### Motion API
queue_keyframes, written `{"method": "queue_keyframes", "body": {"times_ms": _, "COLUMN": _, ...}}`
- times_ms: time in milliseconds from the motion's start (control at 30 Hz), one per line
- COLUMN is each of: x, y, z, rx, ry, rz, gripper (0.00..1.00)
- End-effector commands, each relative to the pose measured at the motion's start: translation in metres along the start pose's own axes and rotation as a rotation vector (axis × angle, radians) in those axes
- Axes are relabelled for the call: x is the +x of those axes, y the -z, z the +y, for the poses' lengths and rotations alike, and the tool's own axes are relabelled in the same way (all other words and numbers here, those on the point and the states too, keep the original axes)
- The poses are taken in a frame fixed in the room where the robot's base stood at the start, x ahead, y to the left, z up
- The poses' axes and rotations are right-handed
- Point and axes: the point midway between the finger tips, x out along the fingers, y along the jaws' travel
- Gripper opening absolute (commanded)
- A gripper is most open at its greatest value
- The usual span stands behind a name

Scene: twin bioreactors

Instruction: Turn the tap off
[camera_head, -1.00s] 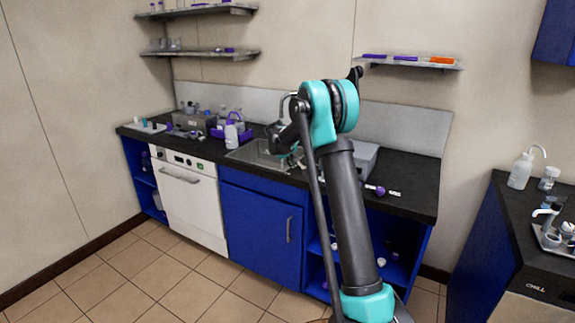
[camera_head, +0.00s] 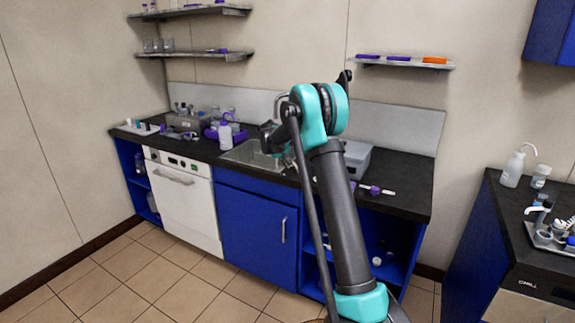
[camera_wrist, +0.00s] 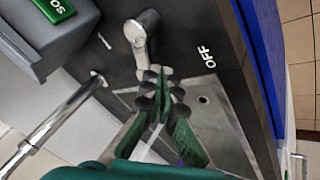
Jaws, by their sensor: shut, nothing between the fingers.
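The tap's chrome handle (camera_wrist: 140,32) shows at the top middle of the wrist view, beside the sink. A long chrome tube (camera_wrist: 48,128), which looks like the tap's spout, crosses the left side. White "OFF" lettering (camera_wrist: 207,57) is seen to the right of the handle. My gripper (camera_wrist: 162,76) is shut and empty, its green and grey fingers pointing up toward the handle's lower end. Whether they touch it I cannot tell. In the head view my arm hides most of the tap, and the sink (camera_head: 243,152) shows left of my arm.
A grey device with a green panel (camera_wrist: 55,8) stands close to the tap. Purple-capped bottles (camera_head: 226,132) stand left of the sink. Blue cupboards (camera_head: 255,225) lie below; the tiled floor in front is clear.

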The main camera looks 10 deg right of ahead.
Motion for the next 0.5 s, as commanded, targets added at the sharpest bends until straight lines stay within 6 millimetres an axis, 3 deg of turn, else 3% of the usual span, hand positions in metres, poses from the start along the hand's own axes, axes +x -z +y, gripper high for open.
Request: {"method": "queue_keyframes", "body": {"times_ms": 500, "x": 0.0083, "y": 0.007, "z": 0.0072, "rx": 0.181, "ry": -0.097, "rz": -0.098, "gripper": 0.0}}
